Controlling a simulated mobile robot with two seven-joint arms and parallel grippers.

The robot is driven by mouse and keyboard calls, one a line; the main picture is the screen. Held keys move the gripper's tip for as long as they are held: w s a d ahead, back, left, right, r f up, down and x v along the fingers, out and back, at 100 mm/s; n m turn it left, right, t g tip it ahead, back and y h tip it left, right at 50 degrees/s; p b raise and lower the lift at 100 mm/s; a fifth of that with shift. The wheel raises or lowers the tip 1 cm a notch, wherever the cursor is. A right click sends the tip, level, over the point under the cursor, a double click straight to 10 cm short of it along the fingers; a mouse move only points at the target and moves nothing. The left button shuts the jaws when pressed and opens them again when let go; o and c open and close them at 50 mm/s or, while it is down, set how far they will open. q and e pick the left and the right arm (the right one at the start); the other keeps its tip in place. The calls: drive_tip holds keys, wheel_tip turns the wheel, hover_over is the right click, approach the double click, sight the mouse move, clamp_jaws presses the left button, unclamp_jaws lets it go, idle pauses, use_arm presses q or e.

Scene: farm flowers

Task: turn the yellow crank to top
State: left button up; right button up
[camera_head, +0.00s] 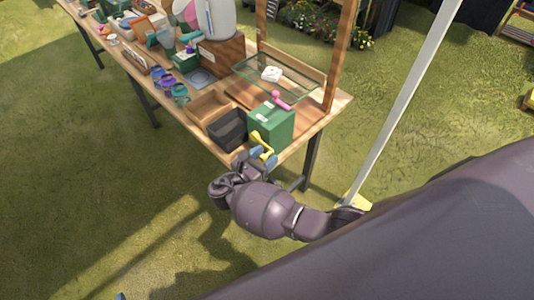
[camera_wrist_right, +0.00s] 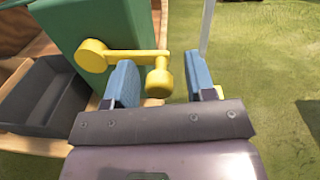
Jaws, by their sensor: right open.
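The yellow crank (camera_head: 262,143) is on the front face of a green box (camera_head: 277,124) at the near end of the wooden table. In the right wrist view, the crank's hub (camera_wrist_right: 92,55) is at the left, and its arm runs right to a yellow handle (camera_wrist_right: 159,82). My right gripper (camera_head: 257,156) is open, its blue fingers on either side of the handle. In the wrist view the right gripper (camera_wrist_right: 163,80) shows gaps between handle and fingers. A small bluish tip at the head view's bottom edge may be my left gripper; too little shows to tell.
A pink lever (camera_head: 280,98) sits on top of the green box. A dark bin (camera_head: 228,130) and a wooden tray (camera_head: 207,106) stand left of it. A glass shelf (camera_head: 260,84) is behind. Open grass lies in front of the table.

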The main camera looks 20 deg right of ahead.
clamp_jaws()
idle(0.4)
drive_tip(key=shift+w+f+m+b, duration=0.1)
drive_tip(key=shift+f+m+b, duration=0.65)
drive_tip(key=shift+m+b, duration=0.2)
drive_tip(key=shift+w+a+f+m+b, duration=0.15)
drive_tip(key=shift+w+f+m+b, duration=0.15)
drive_tip(key=shift+f+m+b, duration=0.55)
drive_tip(key=shift+w+a+f+m+b, duration=0.1)
drive_tip(key=shift+w+f+m+b, duration=0.25)
drive_tip(key=shift+m+b, duration=0.85)
use_arm(q)
drive_tip(key=f, duration=0.1)
drive_tip(key=w+f, duration=0.1)
drive_tip(key=f, duration=0.2)
drive_tip(key=shift+w+d, duration=0.1)
drive_tip(key=shift+w, duration=0.2)
use_arm(e)
drive_tip(key=shift+f+m, duration=0.15)
drive_tip(key=shift+m, duration=0.45)
